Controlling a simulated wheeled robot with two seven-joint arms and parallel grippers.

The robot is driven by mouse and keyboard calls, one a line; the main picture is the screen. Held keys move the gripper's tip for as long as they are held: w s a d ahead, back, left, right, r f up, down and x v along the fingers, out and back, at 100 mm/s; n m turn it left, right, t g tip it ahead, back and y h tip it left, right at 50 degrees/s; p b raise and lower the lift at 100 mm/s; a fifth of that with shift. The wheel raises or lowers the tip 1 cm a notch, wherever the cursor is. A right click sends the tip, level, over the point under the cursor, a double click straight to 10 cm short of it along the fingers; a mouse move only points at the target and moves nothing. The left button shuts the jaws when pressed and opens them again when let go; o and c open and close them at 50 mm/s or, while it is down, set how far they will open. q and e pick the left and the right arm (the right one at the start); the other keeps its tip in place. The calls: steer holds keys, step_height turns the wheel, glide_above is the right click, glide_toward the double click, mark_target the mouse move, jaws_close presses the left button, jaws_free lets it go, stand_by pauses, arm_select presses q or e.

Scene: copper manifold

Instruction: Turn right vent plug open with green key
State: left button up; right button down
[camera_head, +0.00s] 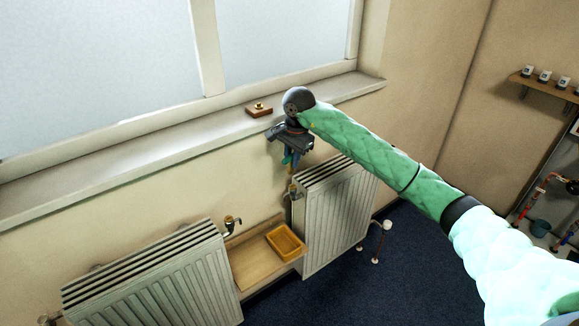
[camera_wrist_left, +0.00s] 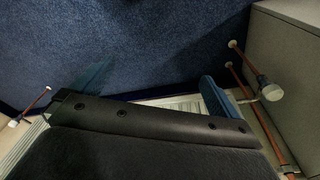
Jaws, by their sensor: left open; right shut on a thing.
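My right gripper (camera_head: 289,158) is in the head view, pointing down above the left end of the right radiator (camera_head: 335,215). It is shut on the green key, of which only a small green part (camera_head: 287,160) shows between the blue fingers. The brass right vent plug (camera_head: 292,188) is at the radiator's upper left corner, just below the gripper. I cannot tell whether the key touches it. My left gripper (camera_wrist_left: 152,90) shows only in the left wrist view, its blue fingers wide apart and empty.
A left radiator (camera_head: 150,285) has a brass fitting (camera_head: 231,222) near its right end. A wooden shelf (camera_head: 250,262) with a yellow tray (camera_head: 286,243) sits between the radiators. A wooden block with a brass piece (camera_head: 259,110) lies on the windowsill (camera_head: 190,137). Copper pipes (camera_wrist_left: 245,85) rise from the blue floor.

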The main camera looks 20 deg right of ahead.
steer(key=shift+w+d+m, duration=0.45)
steer(key=shift+m, duration=0.45)
steer(key=shift+w+d+f+m, duration=0.1)
steer(key=shift+w+f+m, duration=0.05)
steer(key=shift+m, duration=0.15)
steer(key=shift+f, duration=1)
steer(key=shift+f+b, duration=0.45)
steer(key=shift+f, duration=1)
arm_select(q)
steer(key=r, duration=0.3)
steer(key=w+r, duration=0.1)
steer(key=r, duration=0.1)
steer(key=shift+d, duration=0.2)
steer(key=shift+s, duration=0.15)
steer(key=shift+f, duration=0.1)
